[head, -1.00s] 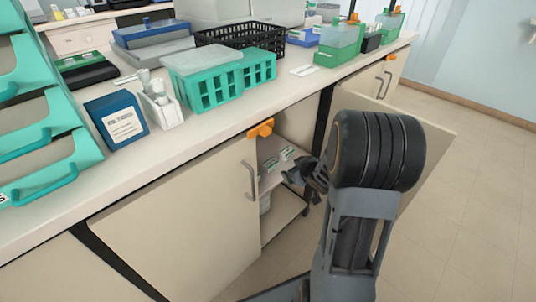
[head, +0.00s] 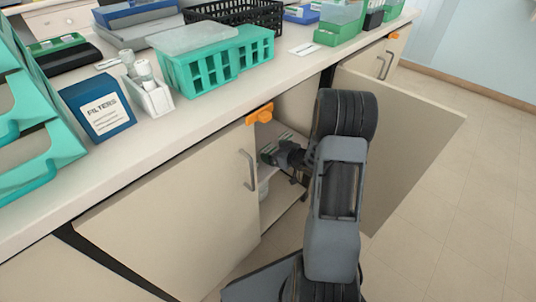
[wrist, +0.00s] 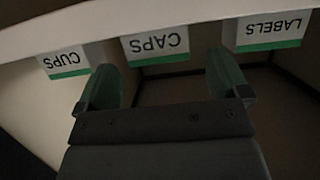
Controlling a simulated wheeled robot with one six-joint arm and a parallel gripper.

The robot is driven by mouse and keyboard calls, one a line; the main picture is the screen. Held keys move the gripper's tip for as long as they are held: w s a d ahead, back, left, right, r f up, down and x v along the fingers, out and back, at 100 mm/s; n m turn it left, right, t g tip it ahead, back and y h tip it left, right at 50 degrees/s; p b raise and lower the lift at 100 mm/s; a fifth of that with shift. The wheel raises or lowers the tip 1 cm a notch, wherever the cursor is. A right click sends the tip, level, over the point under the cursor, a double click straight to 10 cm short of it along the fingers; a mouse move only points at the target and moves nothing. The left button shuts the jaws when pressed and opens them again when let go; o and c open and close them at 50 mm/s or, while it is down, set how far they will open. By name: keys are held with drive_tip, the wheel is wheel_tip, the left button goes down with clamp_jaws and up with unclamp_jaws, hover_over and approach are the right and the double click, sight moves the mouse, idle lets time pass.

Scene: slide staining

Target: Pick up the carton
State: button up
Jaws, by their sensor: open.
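Three white cartons with green bands show upside down in the wrist view, on a pale shelf (wrist: 205,14). They are marked CUPS (wrist: 62,62), CAPS (wrist: 155,45) and LABELS (wrist: 273,31). My gripper (wrist: 163,68) is open and empty, with its green fingers either side of the CAPS carton's line and the carton just ahead, between the fingertips. Whether a finger touches it I cannot tell. In the head view my gripper (head: 270,154) reaches into the open cabinet at shelf height; my arm and gripper mostly hide the cartons there.
The counter above holds a blue FILTERS box (head: 97,108) and teal racks (head: 205,75). The floor at right is clear.

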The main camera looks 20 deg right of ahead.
sight(270, 149)
drive_tip(key=b+x, duration=0.2)
drive_tip(key=x, duration=0.2)
drive_tip(key=shift+w+a+f+b, duration=0.1)
drive_tip(key=shift+w+f+b, duration=0.05)
drive_tip(key=shift+f+b, duration=0.15)
drive_tip(key=shift+w+a, duration=0.15)
drive_tip(key=shift+w, duration=0.35)
drive_tip(key=c, duration=1)
drive_tip(key=shift+r, duration=0.1)
